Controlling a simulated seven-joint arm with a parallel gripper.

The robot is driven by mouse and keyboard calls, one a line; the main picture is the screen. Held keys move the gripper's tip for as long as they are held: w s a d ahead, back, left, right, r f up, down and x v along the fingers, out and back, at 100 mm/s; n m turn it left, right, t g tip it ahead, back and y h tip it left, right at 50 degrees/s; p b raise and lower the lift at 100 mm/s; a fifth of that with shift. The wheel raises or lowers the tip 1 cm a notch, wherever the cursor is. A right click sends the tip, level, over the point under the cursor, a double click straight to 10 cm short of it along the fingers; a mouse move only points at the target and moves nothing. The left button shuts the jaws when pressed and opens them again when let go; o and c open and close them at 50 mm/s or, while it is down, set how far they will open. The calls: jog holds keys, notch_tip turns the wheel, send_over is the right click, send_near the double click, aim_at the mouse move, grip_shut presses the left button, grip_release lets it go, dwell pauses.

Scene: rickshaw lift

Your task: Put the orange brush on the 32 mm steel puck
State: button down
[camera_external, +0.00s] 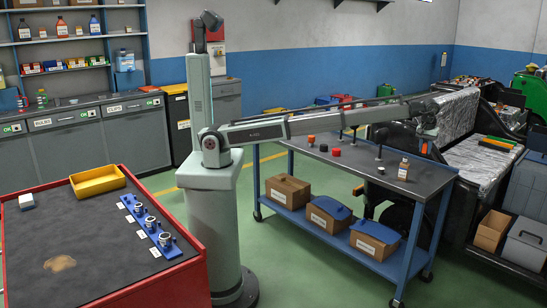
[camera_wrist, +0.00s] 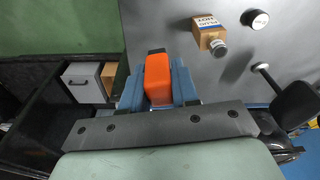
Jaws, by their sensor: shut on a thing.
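In the wrist view an orange brush (camera_wrist: 158,78) sits between the two blue fingers of my gripper (camera_wrist: 158,88), which is shut on it. In the external view my arm reaches right, and my gripper (camera_external: 427,137) points down near the right end of the blue cart.
A silver-covered vehicle stands at right.

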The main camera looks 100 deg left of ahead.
jog(key=s+a+m, duration=0.2)
jog(key=s+a, duration=1.4)
send_over(382, 168)
notch_tip(382, 168, down, 3)
jog(key=shift+s+f, duration=0.15)
jog(key=shift+f, duration=5.35)
jog(key=shift+f, duration=0.1)
jog(key=c, duration=0.8)
grip_release()
jog(key=shift+c, duration=0.2)
notch_tip(382, 168, up, 12)
jog(key=s+d, duration=0.1)
jog(key=shift+s+d, duration=0.15)
